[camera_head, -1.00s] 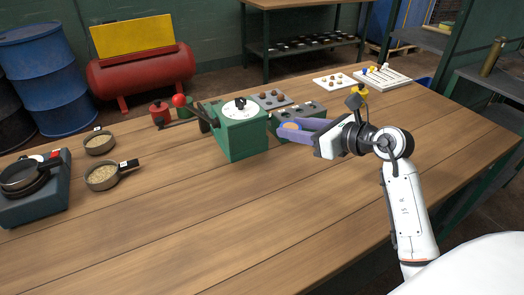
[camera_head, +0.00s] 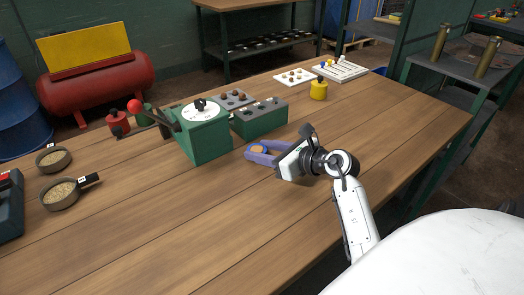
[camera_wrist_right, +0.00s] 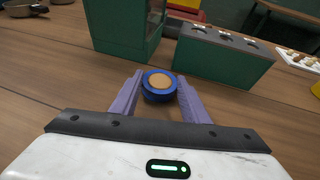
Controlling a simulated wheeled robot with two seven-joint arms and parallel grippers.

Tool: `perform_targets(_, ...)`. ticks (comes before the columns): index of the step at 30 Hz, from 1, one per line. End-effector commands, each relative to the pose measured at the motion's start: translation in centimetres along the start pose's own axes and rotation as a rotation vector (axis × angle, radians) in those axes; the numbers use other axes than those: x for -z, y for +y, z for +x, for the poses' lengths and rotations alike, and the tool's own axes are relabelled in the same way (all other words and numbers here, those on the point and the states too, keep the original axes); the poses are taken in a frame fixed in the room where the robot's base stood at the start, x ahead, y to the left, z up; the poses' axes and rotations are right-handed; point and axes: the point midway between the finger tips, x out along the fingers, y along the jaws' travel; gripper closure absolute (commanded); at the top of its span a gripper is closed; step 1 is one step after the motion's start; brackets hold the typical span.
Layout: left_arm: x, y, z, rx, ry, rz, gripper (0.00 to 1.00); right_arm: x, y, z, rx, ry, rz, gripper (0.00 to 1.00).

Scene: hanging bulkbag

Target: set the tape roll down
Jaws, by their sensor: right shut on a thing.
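The tape roll is a short blue ring with a tan round face. In the right wrist view the tape roll (camera_wrist_right: 158,86) sits between the purple fingertips. My right gripper (camera_wrist_right: 160,92) is shut on it. In the head view the right gripper (camera_head: 259,151) is low over the wooden table, in front of the green boxes. Only the tan face of the tape roll (camera_head: 259,148) shows clearly there, between the fingers. I cannot tell whether the roll touches the table. My left gripper is not in view.
A green box with a white dial (camera_head: 205,138) and a lower green block with holes (camera_head: 258,118) stand just beyond the gripper. A yellow pot (camera_head: 318,91) stands to the right. Pans of grains (camera_head: 60,193) are at left. The near wooden table (camera_head: 190,235) is clear.

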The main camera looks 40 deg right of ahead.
Motion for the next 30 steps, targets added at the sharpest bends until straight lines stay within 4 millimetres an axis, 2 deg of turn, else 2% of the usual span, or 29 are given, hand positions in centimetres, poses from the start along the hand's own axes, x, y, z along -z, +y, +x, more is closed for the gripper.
perform_targets(5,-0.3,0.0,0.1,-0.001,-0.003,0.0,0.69,0.3,0.0,0.1,0.0,0.001,0.0,0.8)
perform_targets(6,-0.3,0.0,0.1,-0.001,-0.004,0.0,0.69,0.3,0.0,0.1,0.0,0.001,0.0,0.55)
perform_targets(9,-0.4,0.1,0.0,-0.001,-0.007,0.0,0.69,0.2,0.0,0.1,0.0,0.001,0.0,0.4)
perform_targets(20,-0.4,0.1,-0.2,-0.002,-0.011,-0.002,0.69,-0.2,0.0,-0.2,0.0,-0.001,0.0,0.4)
perform_targets(23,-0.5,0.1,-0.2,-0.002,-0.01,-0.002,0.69,0.1,-0.1,-1.4,0.002,0.002,-0.001,0.4)
perform_targets(30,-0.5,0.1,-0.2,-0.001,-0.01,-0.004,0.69,0.0,0.0,-6.5,0.001,0.004,-0.005,0.4)
